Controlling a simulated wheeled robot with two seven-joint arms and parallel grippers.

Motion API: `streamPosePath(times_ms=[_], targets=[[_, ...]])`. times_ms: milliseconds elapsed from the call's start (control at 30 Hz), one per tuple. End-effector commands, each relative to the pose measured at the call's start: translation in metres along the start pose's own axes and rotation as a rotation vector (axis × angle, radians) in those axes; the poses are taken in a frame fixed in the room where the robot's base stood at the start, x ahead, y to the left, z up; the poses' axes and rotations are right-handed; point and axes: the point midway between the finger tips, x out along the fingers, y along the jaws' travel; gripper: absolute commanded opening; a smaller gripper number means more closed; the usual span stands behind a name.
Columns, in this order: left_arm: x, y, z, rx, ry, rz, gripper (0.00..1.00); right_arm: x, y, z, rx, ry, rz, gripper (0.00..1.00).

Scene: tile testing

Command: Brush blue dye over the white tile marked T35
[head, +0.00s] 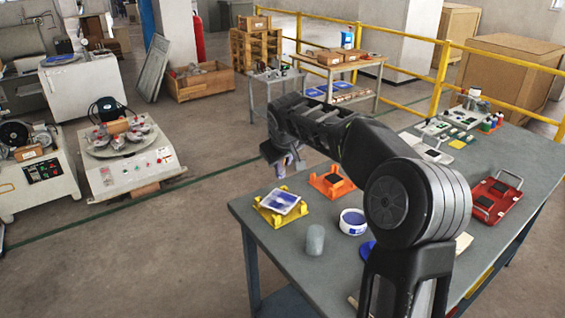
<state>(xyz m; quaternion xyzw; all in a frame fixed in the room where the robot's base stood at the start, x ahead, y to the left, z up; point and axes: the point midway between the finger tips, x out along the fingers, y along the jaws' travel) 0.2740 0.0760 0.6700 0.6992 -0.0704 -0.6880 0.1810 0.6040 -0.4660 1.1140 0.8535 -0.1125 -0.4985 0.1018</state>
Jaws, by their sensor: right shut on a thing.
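A tile (281,202) with white edges and a blue face lies tilted on a yellow stand (270,217) at the table's left end. Its marking is too small to read. A round white tub (353,222) with blue inside stands to the right of it. My right gripper (279,160) is above and behind the tile, over the table's far left edge. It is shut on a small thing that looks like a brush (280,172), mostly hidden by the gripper. The brush appears apart from the tile. My left gripper is out of view.
A red tray (499,204) lies at the right. My right arm hides the table's middle. Bottles (489,123) and small items stand at the far end.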

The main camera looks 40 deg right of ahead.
Motion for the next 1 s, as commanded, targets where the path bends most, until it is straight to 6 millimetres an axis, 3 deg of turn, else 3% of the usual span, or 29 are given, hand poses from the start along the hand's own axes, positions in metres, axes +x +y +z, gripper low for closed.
streamPosePath(times_ms=[500,1000], targets=[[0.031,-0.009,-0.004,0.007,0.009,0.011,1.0,0.039,-0.014,0.023,0.0,0.0,0.0,0.0],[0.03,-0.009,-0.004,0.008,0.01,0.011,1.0,0.04,-0.02,0.024,-0.001,-0.002,-0.001,0.0]])
